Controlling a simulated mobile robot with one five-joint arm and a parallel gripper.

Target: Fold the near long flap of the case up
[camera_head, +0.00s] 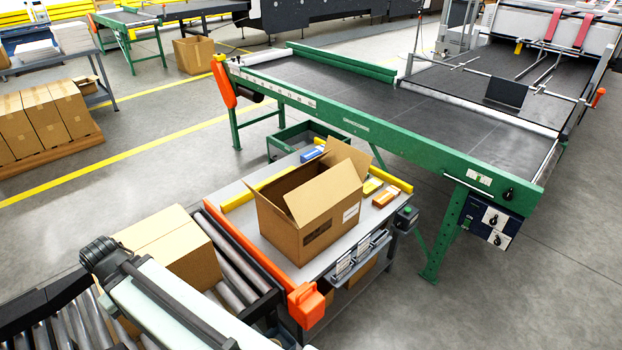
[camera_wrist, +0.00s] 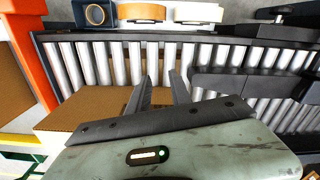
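The open cardboard case (camera_head: 318,236) stands on the grey work table (camera_head: 262,183) in the head view. A tall flap (camera_head: 348,158) stands up at its far right. A lighter panel (camera_head: 322,192) slopes above the label-side wall, and a narrow flap stands at the left corner. I cannot tell surely which is the near long flap. My gripper (camera_wrist: 162,80) shows in the wrist view with its two fingers apart and nothing between them. It is over the roller conveyor (camera_wrist: 207,60), away from the open case. In the head view my gripper is not visible.
A closed carton (camera_head: 170,245) sits on the rollers left of the table. An orange corner guard (camera_head: 306,304) marks the table's near end. Small boxes (camera_head: 386,197) lie right of the case. The green belt machine (camera_head: 400,135) stands behind. Tape rolls (camera_wrist: 142,13) show beyond the conveyor.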

